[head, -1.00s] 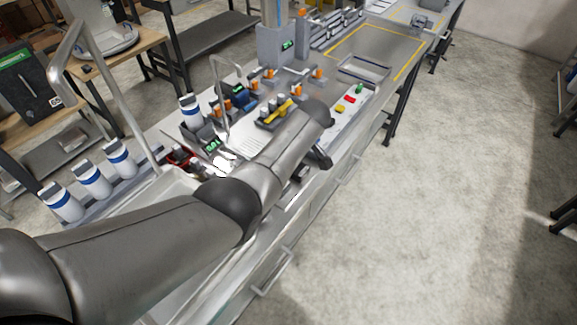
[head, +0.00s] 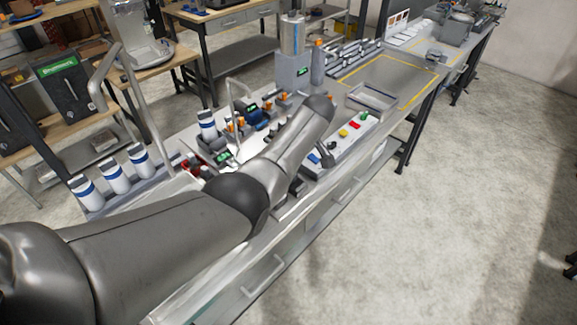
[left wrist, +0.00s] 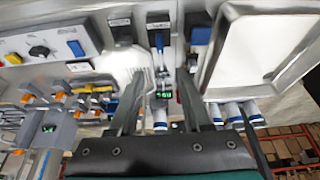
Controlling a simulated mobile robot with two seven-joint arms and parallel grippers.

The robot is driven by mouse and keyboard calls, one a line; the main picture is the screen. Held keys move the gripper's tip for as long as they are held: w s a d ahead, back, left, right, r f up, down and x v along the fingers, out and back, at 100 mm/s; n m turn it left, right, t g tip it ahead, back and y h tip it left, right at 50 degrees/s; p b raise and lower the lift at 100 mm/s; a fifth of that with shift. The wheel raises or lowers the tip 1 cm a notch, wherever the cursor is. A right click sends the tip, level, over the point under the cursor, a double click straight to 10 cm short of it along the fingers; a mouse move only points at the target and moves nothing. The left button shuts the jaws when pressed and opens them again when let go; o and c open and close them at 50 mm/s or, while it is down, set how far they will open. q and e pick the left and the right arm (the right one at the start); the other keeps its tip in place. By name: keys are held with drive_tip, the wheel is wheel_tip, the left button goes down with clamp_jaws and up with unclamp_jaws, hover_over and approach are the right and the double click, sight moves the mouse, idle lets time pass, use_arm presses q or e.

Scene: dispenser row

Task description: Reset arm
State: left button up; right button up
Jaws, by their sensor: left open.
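My left arm reaches from the lower left across the workbench (head: 232,291) in the head view. Its own links hide most of the hand there. In the left wrist view my left gripper (left wrist: 160,95) is open, its two dark fingers apart with nothing held between them. The bench surface, a small green display (left wrist: 165,93) and white bottles with blue bands (left wrist: 232,113) show beyond the fingers. My right gripper is in neither view.
White bottles (head: 114,177) stand at the bench's left end. A button panel (head: 330,148), a grey tray (head: 371,98) and a yellow-outlined area (head: 410,75) lie beyond the arm. A tall dispenser (head: 293,68) stands behind. The floor (head: 470,220) at right is clear.

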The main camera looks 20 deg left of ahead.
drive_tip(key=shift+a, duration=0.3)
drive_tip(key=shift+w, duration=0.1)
